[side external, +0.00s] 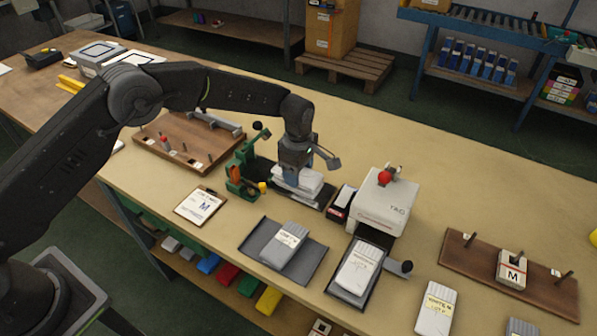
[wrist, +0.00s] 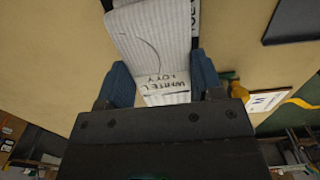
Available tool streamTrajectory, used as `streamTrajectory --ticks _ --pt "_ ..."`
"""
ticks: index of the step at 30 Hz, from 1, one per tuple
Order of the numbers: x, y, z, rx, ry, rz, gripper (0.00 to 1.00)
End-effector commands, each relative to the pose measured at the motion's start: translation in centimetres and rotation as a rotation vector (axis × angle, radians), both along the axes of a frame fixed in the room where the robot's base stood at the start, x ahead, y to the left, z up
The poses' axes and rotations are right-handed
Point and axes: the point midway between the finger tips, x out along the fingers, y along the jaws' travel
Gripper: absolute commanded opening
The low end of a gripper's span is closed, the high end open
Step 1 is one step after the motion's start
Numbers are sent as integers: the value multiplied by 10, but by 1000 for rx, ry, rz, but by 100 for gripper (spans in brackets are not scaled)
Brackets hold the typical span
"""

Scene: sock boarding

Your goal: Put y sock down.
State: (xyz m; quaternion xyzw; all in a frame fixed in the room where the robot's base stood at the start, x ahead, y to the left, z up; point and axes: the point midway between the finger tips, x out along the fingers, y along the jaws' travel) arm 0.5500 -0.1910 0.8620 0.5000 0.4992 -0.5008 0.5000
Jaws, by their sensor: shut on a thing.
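My gripper (side external: 294,176) points down over a dark plate (side external: 313,201) beside a green fixture. Its blue fingers (wrist: 162,78) are shut on a white sock (wrist: 165,88) with handwriting that seems to read "WHITE L" and "LOT Y". In the side view this sock (side external: 308,186) lies flat at or just above the plate, and another pale layer seems to be under it. I cannot tell whether it touches what is below. The gripper hides part of it. In the wrist view another pale labelled surface (wrist: 181,8) shows just beyond the sock.
The green fixture (side external: 240,172) stands close left of my gripper, and a white tag machine (side external: 380,205) close right. In front are a grey sock (side external: 287,240) on a dark tray, a white sock (side external: 358,268) and another white sock (side external: 436,306). A clipboard (side external: 201,205) lies left.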

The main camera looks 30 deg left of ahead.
Motion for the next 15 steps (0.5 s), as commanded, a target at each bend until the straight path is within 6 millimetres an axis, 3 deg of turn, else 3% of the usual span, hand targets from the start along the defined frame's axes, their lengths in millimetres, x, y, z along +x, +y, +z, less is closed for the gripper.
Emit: streamTrajectory --ticks 13,14,15 --pt "0 0 -12 -1 -1 0 38" --pt "0 0 -11 -1 -2 0 62" --pt "0 0 -11 -1 -2 0 66"
